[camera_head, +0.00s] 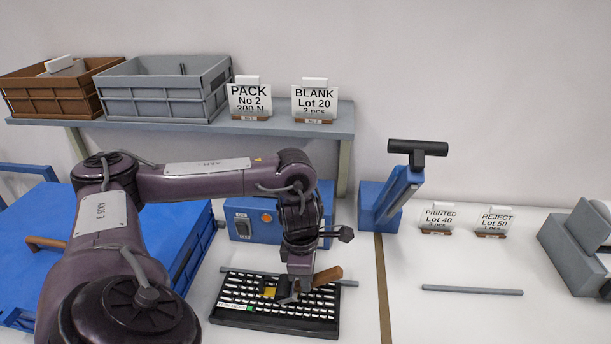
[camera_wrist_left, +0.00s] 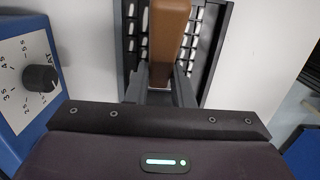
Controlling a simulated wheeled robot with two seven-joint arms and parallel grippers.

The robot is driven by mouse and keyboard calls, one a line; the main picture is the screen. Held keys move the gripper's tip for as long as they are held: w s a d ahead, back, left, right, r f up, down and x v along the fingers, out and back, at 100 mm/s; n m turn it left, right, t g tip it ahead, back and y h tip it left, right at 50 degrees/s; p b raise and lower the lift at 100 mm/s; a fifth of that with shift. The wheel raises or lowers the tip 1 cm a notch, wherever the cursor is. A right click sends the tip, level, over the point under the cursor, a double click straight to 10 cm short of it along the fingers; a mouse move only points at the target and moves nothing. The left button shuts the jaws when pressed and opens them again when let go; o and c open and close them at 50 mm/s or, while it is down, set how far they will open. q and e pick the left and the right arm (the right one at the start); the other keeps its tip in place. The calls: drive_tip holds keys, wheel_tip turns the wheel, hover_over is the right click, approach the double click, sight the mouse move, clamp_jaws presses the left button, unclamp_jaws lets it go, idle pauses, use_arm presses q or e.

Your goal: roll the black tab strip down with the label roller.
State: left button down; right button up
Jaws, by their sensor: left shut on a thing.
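The black keyboard (camera_head: 240,318) with white keys lies on the white table in the head view. My left gripper (camera_head: 290,296) is low over its middle, shut on the label roller. The roller's brown handle (camera_head: 328,275) sticks out to the right of the fingers. In the wrist view the handle (camera_wrist_left: 168,35) rises between the fingers of my left gripper (camera_wrist_left: 158,92), over the keyboard (camera_wrist_left: 209,50). I cannot make out the black tab strip against the black keyboard. My right gripper is not in view.
A blue device (camera_head: 243,224) stands behind the keyboard; its dial (camera_wrist_left: 40,78) shows in the wrist view.

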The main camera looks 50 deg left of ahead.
use_arm(q)
drive_tip(key=shift+w+d, duration=0.15)
drive_tip(key=shift+d, duration=0.05)
drive_tip(key=shift+w+d, duration=0.4)
drive_tip(key=shift+d, duration=0.05)
drive_tip(key=shift+s+a, duration=0.3)
drive_tip(key=shift+a, duration=0.05)
idle(0.4)
drive_tip(key=shift+s+a, duration=0.25)
drive_tip(key=shift+a, duration=0.1)
drive_tip(key=shift+s+a, duration=0.3)
idle(0.6)
drive_tip(key=shift+s+a+b, duration=0.25)
drive_tip(key=shift+a+b, duration=0.05)
drive_tip(key=shift+b, duration=0.05)
drive_tip(key=shift+s+a, duration=0.1)
